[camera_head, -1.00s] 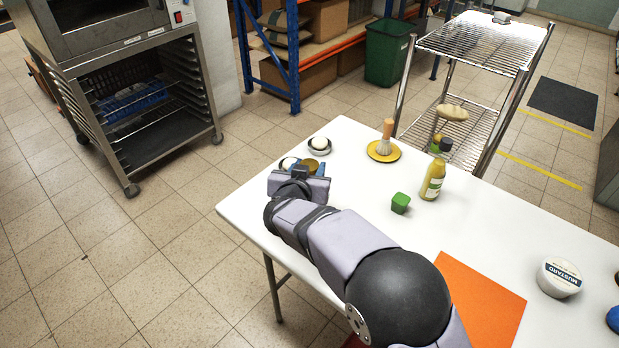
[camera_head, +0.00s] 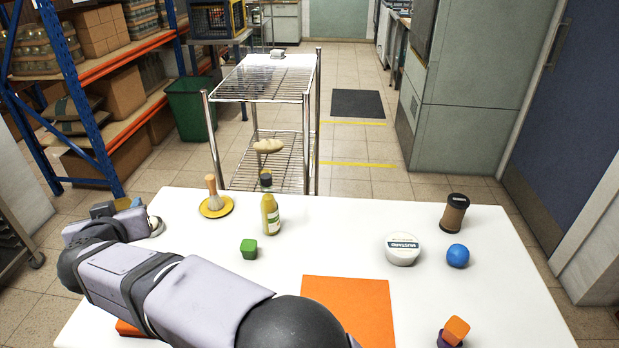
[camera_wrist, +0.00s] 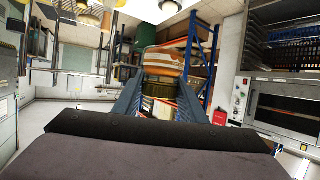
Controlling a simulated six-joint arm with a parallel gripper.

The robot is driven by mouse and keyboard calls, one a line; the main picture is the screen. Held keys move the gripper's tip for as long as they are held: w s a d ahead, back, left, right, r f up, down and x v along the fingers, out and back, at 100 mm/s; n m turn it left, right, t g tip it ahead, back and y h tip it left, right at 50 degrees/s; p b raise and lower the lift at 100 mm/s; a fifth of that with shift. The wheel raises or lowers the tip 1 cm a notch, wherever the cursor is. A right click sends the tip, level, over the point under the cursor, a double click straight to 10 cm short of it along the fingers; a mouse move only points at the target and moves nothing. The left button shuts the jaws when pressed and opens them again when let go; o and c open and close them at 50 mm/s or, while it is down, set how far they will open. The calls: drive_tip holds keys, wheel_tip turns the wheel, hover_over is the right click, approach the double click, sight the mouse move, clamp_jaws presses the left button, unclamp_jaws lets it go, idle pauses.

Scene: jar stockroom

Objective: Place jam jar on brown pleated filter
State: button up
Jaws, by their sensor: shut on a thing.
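My gripper (camera_head: 120,207) is at the far left end of the white table, level and turned away from the head camera. Its blue fingers (camera_wrist: 163,90) are shut on the jam jar (camera_wrist: 178,62), which shows orange-brown with a pale band in the wrist view. I cannot make out a brown pleated filter in either view now.
A wire rack (camera_head: 265,85) stands behind.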

sight(123, 202)
drive_tip(key=r, duration=0.4)
drive_tip(key=shift+w+d+r, duration=0.1)
drive_tip(key=shift+w+d, duration=0.1)
drive_tip(key=shift+w, duration=0.15)
drive_tip(key=w+d+m+t+h+p, duration=0.15)
drive_tip(key=w+d+m+h, duration=0.25)
drive_tip(key=w+d, duration=1.15)
drive_tip(key=w+d+m+h+p, duration=0.4)
drive_tip(key=w+d, duration=0.8)
drive_tip(key=d, duration=0.7)
drive_tip(key=w+d+m+g+h+p, duration=0.2)
drive_tip(key=d+m+g+h, duration=0.4)
drive_tip(key=d, duration=3.8)
drive_tip(key=shift+a+f+m+t+h+b, duration=0.15)
drive_tip(key=shift+f+t+h, duration=0.25)
drive_tip(key=shift+f, duration=2.15)
drive_tip(key=shift+a+f+m+t+h+b, duration=0.1)
drive_tip(key=shift+f+t+h+b, duration=0.25)
drive_tip(key=shift+f, duration=2.15)
drive_tip(key=shift+a+f+m+t+h+b, duration=0.15)
drive_tip(key=shift+f+t+h, duration=0.25)
drive_tip(key=shift+f, duration=2.15)
drive_tip(key=shift+f, duration=0.1)
